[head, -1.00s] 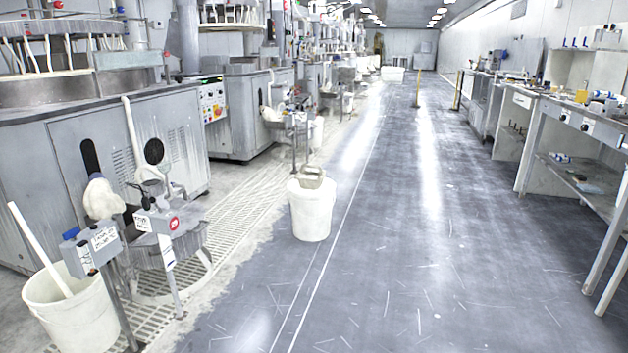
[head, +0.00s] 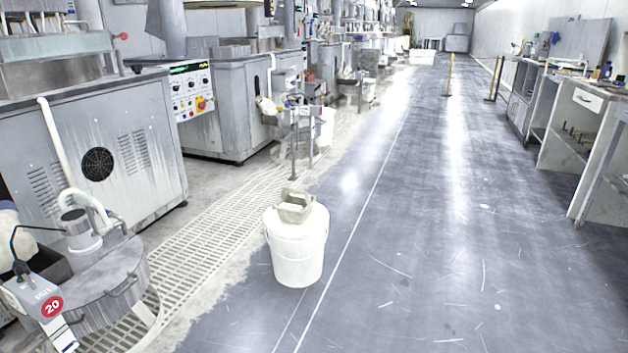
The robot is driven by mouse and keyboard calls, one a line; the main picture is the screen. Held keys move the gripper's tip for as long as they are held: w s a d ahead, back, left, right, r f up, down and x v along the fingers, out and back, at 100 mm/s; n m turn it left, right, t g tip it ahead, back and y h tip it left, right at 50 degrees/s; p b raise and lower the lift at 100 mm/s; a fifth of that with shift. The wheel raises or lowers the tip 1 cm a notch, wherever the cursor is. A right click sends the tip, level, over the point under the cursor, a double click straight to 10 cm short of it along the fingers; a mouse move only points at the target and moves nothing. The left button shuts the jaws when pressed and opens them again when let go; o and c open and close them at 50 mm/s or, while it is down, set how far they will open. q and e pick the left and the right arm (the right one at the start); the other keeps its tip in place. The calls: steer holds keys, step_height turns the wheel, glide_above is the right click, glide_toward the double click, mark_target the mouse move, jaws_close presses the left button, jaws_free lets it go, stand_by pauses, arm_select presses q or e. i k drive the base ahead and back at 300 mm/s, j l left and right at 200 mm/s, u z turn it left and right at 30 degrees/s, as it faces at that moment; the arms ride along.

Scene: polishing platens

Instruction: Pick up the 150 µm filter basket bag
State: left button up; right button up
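I cannot identify the 150 µm filter basket bag for certain in the head view; no label with that size is readable. A white rounded, bag-like thing (head: 14,236) shows at the left edge, partly cut off, beside a grey lidded drum (head: 100,292). A white lidded bucket (head: 297,252) stands upright on the floor near the middle. A small beige open-topped container (head: 295,207) sits on its lid. Neither of my grippers is in view.
Grey polishing machines (head: 95,150) line the left, with a pale floor grating (head: 205,233) in front. A sign marked 20 (head: 52,306) stands at lower left. Workbenches (head: 590,125) line the right. The dark aisle floor (head: 450,230) is clear, with posts (head: 448,75) farther back.

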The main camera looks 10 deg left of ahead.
mark_target(293, 206)
steer(key=i+j, duration=0.4)
steer(key=i, duration=0.15)
steer(key=i+j, duration=0.7)
